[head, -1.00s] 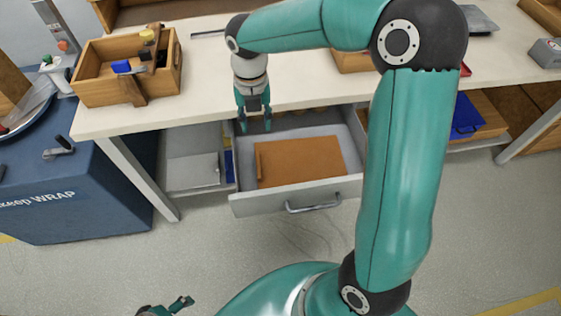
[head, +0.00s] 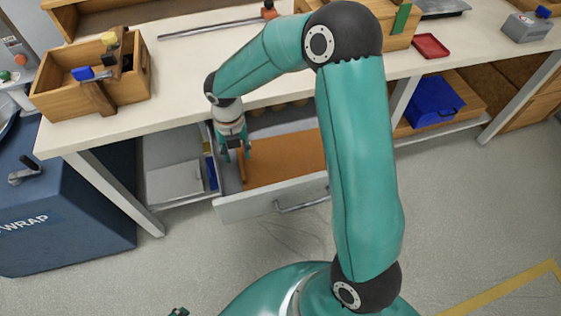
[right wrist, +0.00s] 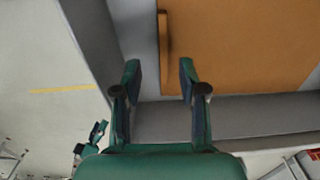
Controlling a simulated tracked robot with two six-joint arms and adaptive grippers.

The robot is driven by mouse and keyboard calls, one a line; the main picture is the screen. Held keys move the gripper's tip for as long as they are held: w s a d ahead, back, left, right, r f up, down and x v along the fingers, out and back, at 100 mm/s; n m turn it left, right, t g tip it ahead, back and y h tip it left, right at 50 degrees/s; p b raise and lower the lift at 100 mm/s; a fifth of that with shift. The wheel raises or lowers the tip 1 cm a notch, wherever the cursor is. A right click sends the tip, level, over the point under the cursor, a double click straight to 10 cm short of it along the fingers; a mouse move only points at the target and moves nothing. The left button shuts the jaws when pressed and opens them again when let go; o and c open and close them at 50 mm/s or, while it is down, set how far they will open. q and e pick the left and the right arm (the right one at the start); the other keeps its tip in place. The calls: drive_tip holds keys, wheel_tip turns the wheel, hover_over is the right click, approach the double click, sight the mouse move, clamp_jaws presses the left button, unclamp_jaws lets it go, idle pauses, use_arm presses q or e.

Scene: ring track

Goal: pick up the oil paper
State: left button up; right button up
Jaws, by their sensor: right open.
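The oil paper is an orange-brown sheet (head: 285,160) lying flat in the open grey drawer (head: 262,205), with a raised, rolled-looking strip along its left edge. In the right wrist view the sheet (right wrist: 245,45) fills the upper right, and its strip (right wrist: 164,38) lies ahead, roughly in line with the gap between my fingers. My right gripper (head: 236,154) is open and empty over the drawer's left part, close to the strip; I cannot tell the exact height. It also shows in the right wrist view (right wrist: 159,78). Only a tip of my left gripper (head: 178,312) shows at the bottom edge.
The white worktop (head: 180,100) overhangs behind the drawer. A wooden box (head: 60,105) stands on it at the left. A blue bin (head: 432,103) sits on the shelf at right. A blue wrap machine (head: 65,220) stands at left. The floor in front is clear.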

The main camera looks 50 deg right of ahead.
sight(241, 165)
drive_tip(key=shift+s+f, duration=0.15)
drive_tip(key=shift+f, duration=1.25)
drive_tip(key=shift+s+f, duration=0.15)
drive_tip(key=shift+f, duration=1.2)
clamp_jaws()
